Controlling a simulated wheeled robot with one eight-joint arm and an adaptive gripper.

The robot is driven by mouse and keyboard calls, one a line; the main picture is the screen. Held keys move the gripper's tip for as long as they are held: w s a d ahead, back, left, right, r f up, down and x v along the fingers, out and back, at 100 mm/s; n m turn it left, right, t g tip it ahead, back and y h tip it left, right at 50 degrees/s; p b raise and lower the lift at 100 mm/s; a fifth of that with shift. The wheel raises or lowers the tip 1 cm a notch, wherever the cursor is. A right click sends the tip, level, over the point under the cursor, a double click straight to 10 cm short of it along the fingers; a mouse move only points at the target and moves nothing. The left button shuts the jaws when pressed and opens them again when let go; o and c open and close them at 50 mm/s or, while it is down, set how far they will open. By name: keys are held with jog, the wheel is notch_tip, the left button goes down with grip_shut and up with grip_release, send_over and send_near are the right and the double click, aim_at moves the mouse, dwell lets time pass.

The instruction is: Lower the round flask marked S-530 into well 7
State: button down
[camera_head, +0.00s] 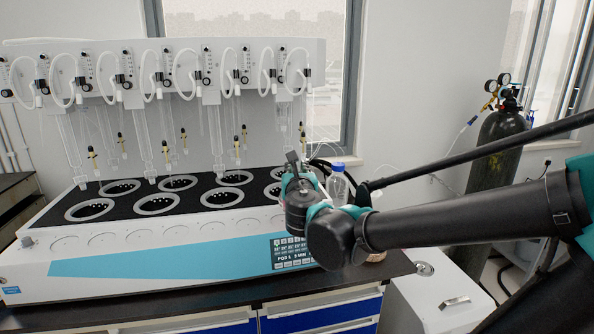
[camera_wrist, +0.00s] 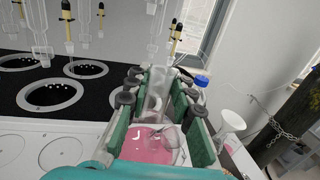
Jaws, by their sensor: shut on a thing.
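My gripper (camera_wrist: 160,88) is shut on a clear glass flask (camera_wrist: 155,108) with pink liquid in its body, low in the wrist view. The green finger pads stand on both sides of its neck. No S-530 mark is readable. In the head view my gripper (camera_head: 294,172) is over the right end of the distiller (camera_head: 160,236), and my arm hides the flask. Round wells with pale rings lie in two rows in the black top, such as a front well (camera_head: 222,197) and a back well (camera_head: 235,178). Well numbers cannot be read, so I cannot tell which is well 7.
Glass tubes (camera_head: 143,140) and yellow-black stems (camera_head: 237,145) hang over the wells from the rear panel. A blue-capped bottle (camera_head: 338,184) stands right of the distiller; its cap also shows in the wrist view (camera_wrist: 202,81). A dark gas cylinder (camera_head: 497,150) stands at the right.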

jog(key=w+a, duration=0.3)
jog(key=w, duration=0.6)
jog(key=w+a, duration=0.2)
jog(key=w, duration=0.8)
notch_tip(320, 180, down, 8)
jog(key=shift+a, duration=0.25)
dwell(0.5)
jog(key=shift+f, duration=0.55)
dwell(0.8)
jog(key=c, duration=1.2)
grip_release()
jog(key=s, duration=0.4)
jog(key=s+d, duration=0.1)
jog(key=s, duration=0.7)
jog(key=shift+d, duration=0.2)
